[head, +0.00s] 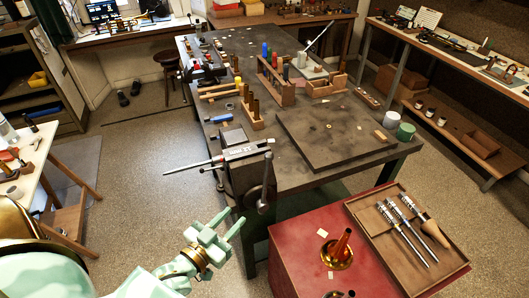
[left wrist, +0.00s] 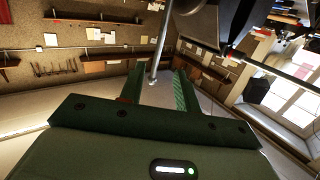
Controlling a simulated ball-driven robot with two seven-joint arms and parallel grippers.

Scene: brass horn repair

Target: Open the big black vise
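The big black vise (head: 240,172) is mounted at the near left corner of the workbench. Its upright handle bar (head: 265,188) hangs on the near side. My left gripper (head: 232,216) is open and empty, below and left of the handle in the head view. In the left wrist view the vise (left wrist: 208,20) is at the top right. The metal handle bar (left wrist: 160,45) appears between the fingertips of my left gripper (left wrist: 158,74), and I cannot tell how far beyond them it is. The fingers are apart and not closed on it. My right gripper is not in view.
The workbench (head: 290,170) holds wooden tool racks (head: 275,85) and a dark board (head: 335,135). A red cabinet (head: 300,245) with a brass part (head: 337,250) and a tool tray (head: 405,235) stands right of my left gripper. Open floor (head: 150,190) lies left of the vise.

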